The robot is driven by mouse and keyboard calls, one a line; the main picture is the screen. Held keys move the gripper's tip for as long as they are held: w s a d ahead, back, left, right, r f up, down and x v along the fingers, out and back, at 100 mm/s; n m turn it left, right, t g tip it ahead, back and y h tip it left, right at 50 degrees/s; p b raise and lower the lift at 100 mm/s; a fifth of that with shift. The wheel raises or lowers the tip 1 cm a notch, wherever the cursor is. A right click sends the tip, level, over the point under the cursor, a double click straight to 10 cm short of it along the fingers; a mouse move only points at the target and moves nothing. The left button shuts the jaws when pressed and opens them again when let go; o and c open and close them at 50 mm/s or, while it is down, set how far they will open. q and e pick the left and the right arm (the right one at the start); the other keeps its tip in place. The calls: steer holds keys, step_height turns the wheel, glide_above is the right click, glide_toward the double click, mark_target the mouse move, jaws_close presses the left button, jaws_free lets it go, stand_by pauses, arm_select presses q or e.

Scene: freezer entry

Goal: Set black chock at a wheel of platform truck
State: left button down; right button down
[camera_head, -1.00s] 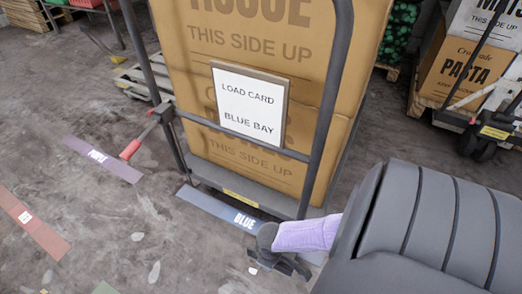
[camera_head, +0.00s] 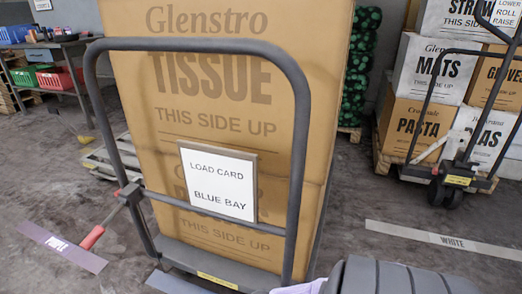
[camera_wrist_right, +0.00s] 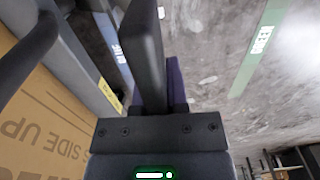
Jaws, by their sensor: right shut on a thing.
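The platform truck (camera_head: 289,215) stands in front of me with a dark tube handle and a tall tissue carton (camera_head: 225,85) on its deck. A load card (camera_head: 218,182) reading BLUE BAY hangs on its handle side. In the right wrist view, my right gripper (camera_wrist_right: 160,75) is shut beside the truck's deck edge, near the floor. The dark black chock in it is mostly hidden by the fingers. My left gripper is not in view.
A red-tipped lever (camera_head: 93,237) sticks out left of the truck. Floor strips read PURPLE (camera_head: 62,247) and WHITE (camera_head: 440,238); a green strip (camera_wrist_right: 260,45) shows in the wrist view. Floor between is clear.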

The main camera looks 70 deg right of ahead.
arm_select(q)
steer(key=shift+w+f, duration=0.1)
arm_select(e)
steer(key=shift+f, duration=0.1)
steer(key=c, duration=0.6)
jaws_free()
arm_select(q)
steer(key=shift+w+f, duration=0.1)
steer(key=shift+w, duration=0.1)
arm_select(e)
steer(key=shift+o, duration=0.2)
step_height(320, 180, up, 10)
steer(key=p, duration=0.8)
steer(key=shift+w, duration=0.1)
steer(key=shift+f, duration=0.1)
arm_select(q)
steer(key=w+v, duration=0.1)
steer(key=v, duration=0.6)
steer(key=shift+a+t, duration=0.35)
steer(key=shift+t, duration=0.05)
arm_select(e)
steer(key=shift+s, duration=0.2)
